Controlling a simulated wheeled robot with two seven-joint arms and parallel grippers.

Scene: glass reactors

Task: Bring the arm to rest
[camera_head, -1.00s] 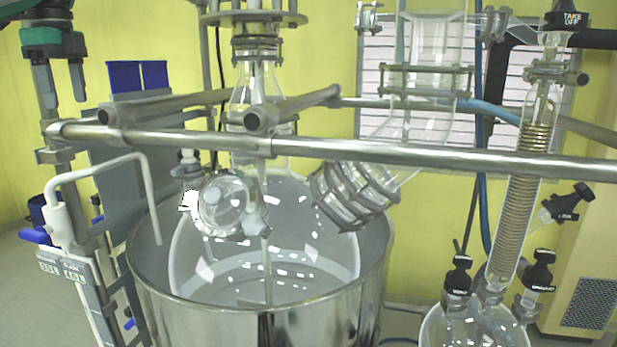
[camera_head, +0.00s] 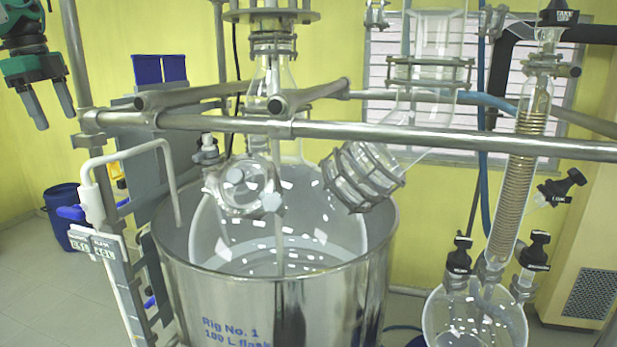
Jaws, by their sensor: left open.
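My left gripper (camera_head: 54,105) is at the upper left edge of the head view, green and grey, with its two fingers pointing down. The fingers are apart and nothing is between them. It hangs to the left of the rig's vertical steel post, in front of the yellow wall, apart from the glassware. My right gripper is not in view.
A steel vessel (camera_head: 275,300) marked "Rig No. 1" holds a large glass flask. Steel rails (camera_head: 400,136) cross in front. A coiled glass condenser (camera_head: 515,190) and a receiver flask (camera_head: 475,318) stand right. A blue drum (camera_head: 68,205) stands left; floor there is clear.

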